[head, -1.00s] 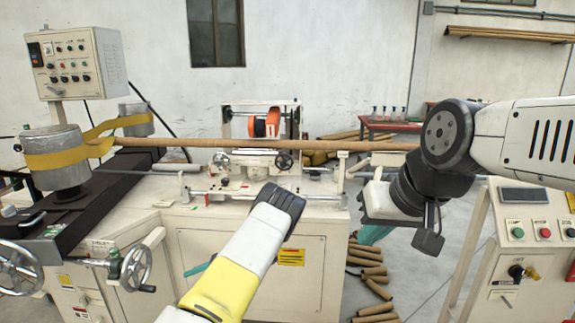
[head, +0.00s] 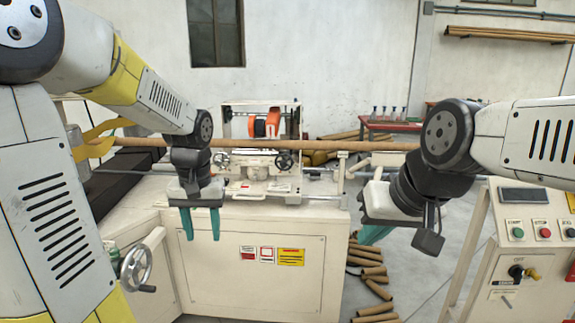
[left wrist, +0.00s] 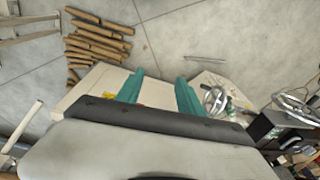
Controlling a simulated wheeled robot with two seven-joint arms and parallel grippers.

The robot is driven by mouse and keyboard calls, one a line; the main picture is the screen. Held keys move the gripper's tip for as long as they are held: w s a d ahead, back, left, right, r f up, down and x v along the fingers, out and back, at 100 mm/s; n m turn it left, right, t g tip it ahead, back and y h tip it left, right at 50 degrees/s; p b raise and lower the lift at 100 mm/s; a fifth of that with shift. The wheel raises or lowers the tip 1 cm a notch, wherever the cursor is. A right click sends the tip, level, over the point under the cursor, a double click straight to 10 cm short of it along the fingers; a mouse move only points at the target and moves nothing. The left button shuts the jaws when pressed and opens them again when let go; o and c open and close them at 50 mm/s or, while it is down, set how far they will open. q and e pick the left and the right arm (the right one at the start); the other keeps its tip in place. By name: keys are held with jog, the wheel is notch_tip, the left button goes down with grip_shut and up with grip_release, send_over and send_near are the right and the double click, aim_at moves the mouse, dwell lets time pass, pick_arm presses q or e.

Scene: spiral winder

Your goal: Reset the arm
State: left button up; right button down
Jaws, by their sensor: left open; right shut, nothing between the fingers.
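My left gripper (head: 202,224) hangs in front of the winder's cream cabinet in the head view. Its two teal fingers point down, apart and with nothing between them. The fingers also show in the left wrist view (left wrist: 160,92), spread over the cabinet top. My right gripper (head: 368,236) is at the right of the head view, beyond the cabinet's right edge.
The spiral winder (head: 255,260) fills the middle, with a long brown tube (head: 330,145) across it and a handwheel (head: 137,268) at left. A control console (head: 525,240) stands at right. Cardboard tubes (head: 372,280) lie on the floor between them; they also show in the wrist view (left wrist: 95,40).

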pick_arm(q)
jog(key=s+d+r+t+h, duration=0.1)
jog(key=s+r, duration=0.1)
jog(key=s, duration=0.2)
jog(key=s+d+r+t, duration=0.2)
jog(key=s+r, duration=0.1)
jog(key=s, duration=0.1)
jog(key=s+d+r+m+t+h, duration=0.1)
jog(key=s+d+r, duration=0.1)
jog(key=s+r, duration=0.1)
jog(key=shift+s+t+h, duration=0.3)
jog(key=shift+s+t, duration=0.1)
jog(key=shift+s, duration=0.4)
